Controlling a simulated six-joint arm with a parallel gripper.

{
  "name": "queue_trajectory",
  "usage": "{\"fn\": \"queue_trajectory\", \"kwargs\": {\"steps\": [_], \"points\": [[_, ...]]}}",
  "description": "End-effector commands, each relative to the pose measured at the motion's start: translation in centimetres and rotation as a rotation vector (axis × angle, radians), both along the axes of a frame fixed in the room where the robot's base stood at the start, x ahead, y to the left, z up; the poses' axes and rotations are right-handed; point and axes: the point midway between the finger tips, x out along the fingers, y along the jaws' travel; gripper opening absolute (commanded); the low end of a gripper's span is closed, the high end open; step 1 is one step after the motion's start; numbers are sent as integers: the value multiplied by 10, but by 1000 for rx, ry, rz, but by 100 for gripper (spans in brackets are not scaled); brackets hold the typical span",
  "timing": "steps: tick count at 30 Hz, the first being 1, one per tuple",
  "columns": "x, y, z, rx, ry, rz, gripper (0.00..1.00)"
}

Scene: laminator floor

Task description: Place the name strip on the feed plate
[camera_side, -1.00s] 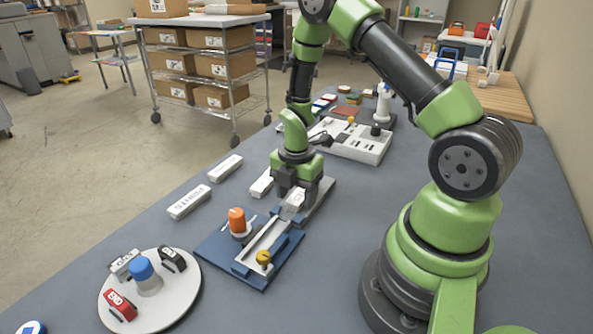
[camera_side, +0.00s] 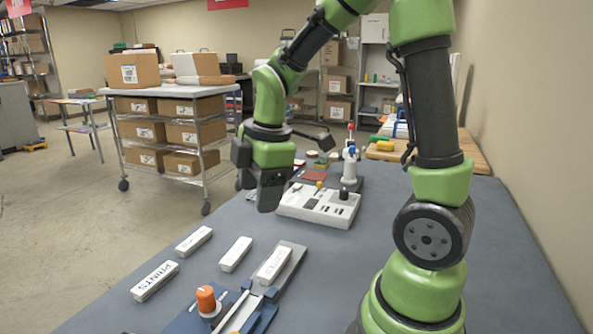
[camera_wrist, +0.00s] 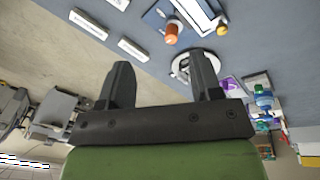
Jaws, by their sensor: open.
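A white strip with dark lettering (camera_side: 273,264) lies lengthwise on a long grey plate (camera_side: 292,258), which I take for the feed plate, in the side view. The plate meets a blue base (camera_side: 190,322) at its near end. My gripper (camera_side: 262,203) is raised above and behind the strip, apart from it, with nothing seen between the fingers. In the wrist view my gripper (camera_wrist: 160,65) shows two spread, empty fingers. Three more white strips lie left of the plate: one marked PRINTS (camera_side: 155,281), one farther back (camera_side: 193,240) and one nearer the plate (camera_side: 236,254).
An orange knob (camera_side: 206,300) stands on the blue base. A white control box (camera_side: 318,206) stands behind the plate. In the wrist view a yellow knob (camera_wrist: 222,29) also shows. The tabletop right of the plate is clear.

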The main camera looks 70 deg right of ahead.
Motion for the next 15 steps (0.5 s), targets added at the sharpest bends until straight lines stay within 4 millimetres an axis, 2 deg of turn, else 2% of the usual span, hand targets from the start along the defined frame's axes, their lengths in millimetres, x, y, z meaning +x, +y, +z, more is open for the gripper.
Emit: {"fn": "queue_trajectory", "kwargs": {"steps": [1, 6, 12, 15], "points": [[-9, 12, 20, 37, -60, -128, 59], [-47, 44, 62, 243, -199, -588, 59], [-90, 69, 84, 524, -260, -997, 59], [-103, 75, 87, 619, -258, -1115, 59]]}}
